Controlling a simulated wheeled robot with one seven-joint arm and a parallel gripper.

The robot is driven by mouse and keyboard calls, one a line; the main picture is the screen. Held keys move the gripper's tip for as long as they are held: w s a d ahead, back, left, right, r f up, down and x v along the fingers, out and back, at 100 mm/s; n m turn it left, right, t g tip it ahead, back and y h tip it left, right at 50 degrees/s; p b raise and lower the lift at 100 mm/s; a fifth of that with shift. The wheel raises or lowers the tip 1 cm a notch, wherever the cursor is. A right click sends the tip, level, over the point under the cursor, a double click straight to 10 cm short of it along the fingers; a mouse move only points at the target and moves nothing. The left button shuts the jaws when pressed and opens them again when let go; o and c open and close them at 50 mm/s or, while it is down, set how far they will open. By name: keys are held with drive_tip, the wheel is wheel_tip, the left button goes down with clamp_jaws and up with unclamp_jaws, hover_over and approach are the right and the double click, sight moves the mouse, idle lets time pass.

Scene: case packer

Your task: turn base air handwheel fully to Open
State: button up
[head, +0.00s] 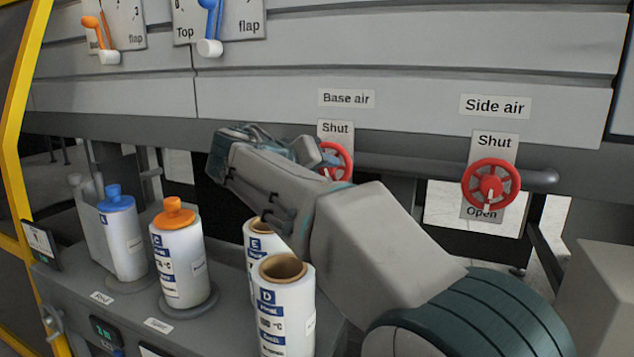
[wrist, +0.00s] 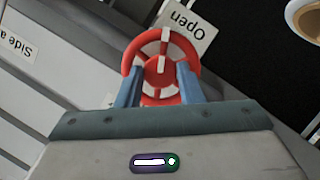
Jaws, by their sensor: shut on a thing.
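The red base air handwheel (head: 344,158) is under the "Base air" sign (head: 346,98) in the head view, mostly hidden behind my arm. My gripper (wrist: 160,78) is shut on this wheel, with one blue finger on each side of its red hub in the wrist view. The wheel's red rim (wrist: 133,50) shows above the fingers there. White marks show on the hub and near the rim, the rim mark close to the "Open" label (wrist: 183,18). The "Shut" label (head: 335,128) shows above the wheel in the head view; "Open" is hidden there.
A second red handwheel (head: 490,186) under the "Side air" sign (head: 495,105) is to the right, its white mark toward "Open". An orange-capped bottle (head: 180,255), a blue-capped bottle (head: 122,235) and open-topped rolls (head: 287,315) stand below left, close to my arm.

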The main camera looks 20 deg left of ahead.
drive_tip(key=m+y+b, duration=0.2)
drive_tip(key=m+b, duration=0.1)
drive_tip(key=shift+d+b, duration=0.1)
drive_tip(key=shift+b, duration=0.2)
idle(0.4)
drive_tip(key=o, duration=1)
drive_tip(key=shift+c, duration=0.2)
drive_tip(key=p+v, duration=0.2)
drive_tip(key=v, duration=1.2)
drive_tip(key=shift+w+d+r+p, duration=0.1)
drive_tip(key=shift+w+d+p, duration=0.05)
drive_tip(key=shift+p, duration=0.15)
